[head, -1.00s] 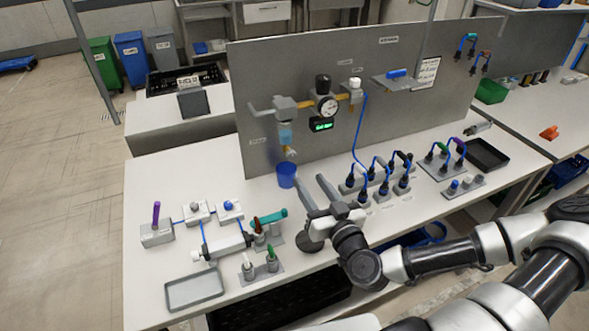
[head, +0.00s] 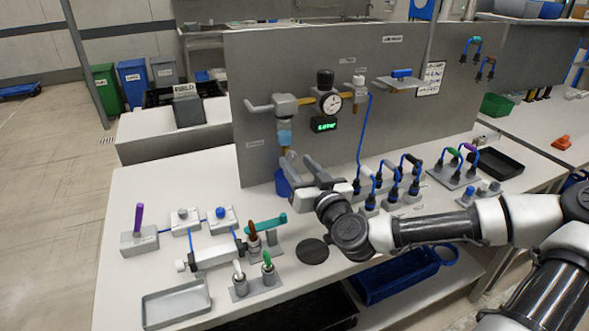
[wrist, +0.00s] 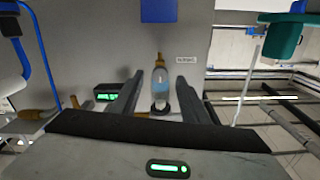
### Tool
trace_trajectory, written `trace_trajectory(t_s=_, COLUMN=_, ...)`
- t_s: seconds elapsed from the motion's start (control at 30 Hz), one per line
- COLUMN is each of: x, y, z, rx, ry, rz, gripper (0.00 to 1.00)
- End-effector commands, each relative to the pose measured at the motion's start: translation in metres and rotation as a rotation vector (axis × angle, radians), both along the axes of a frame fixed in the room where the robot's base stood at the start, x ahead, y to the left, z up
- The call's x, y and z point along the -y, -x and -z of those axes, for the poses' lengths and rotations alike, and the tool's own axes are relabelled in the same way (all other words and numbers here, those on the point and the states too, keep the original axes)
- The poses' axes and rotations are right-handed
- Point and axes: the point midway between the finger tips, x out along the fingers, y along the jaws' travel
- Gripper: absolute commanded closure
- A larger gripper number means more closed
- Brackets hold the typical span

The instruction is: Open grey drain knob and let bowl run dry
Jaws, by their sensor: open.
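The clear filter bowl (head: 285,132), with blue liquid in it, hangs under a grey filter body (head: 285,106) on the upright panel. A small brass-coloured drain end (wrist: 160,62) is at the bowl's lower end; I cannot make out a grey knob for certain. My gripper (head: 298,158) is open and empty, just below and in front of the bowl. The blue cup (head: 283,184) stands under the drain, partly hidden by my gripper; it also shows in the wrist view (wrist: 160,10).
A gauge (head: 331,103) and a green display (head: 323,125) sit right of the bowl. A blue hose (head: 363,140) runs down to several plugged connectors (head: 390,185). A valve assembly (head: 213,245) and grey tray (head: 176,303) are at the front left.

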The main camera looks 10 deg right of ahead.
Motion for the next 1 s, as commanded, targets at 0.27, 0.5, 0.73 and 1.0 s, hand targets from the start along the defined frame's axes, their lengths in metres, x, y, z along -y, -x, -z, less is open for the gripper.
trace_trajectory(t_s=0.27, x=-0.005, y=-0.025, z=0.0, rx=0.0, ry=0.0, rz=0.0, gripper=0.59)
trace_trajectory(t_s=0.5, x=-0.005, y=-0.026, z=0.0, rx=0.0, ry=0.0, rz=0.0, gripper=0.59)
trace_trajectory(t_s=0.73, x=-0.005, y=-0.026, z=0.0, rx=0.0, ry=0.0, rz=0.0, gripper=0.89)
trace_trajectory(t_s=1.0, x=-0.005, y=-0.026, z=0.0, rx=-0.002, ry=-0.01, rz=0.0, gripper=1.0)
